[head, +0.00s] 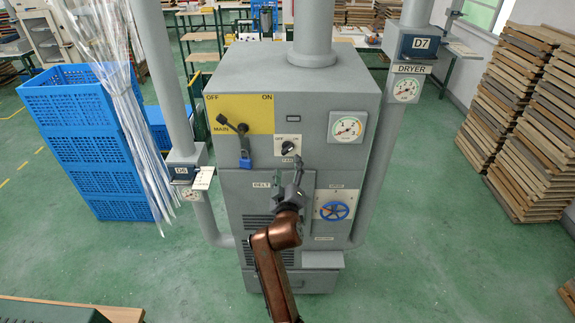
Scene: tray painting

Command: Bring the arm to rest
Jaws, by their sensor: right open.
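My right arm (274,262) reaches up from the bottom middle in the head view. My right gripper (292,178) is open in front of the grey machine cabinet (350,88), over the panel below the FAN switch (288,147). It looks empty; I cannot tell whether it touches the panel. The main lever (232,126) sits on a yellow OFF/ON plate, with a blue padlock (245,161) hanging below it. My left gripper is not in view.
Grey ducts flank the cabinet, with a D6 box (186,171) at left and a D7 box (419,44) at right. Blue crates (95,150) and a clear strip curtain (125,110) stand left. Stacked trays (519,110) stand right. Green floor (440,260) is open at right.

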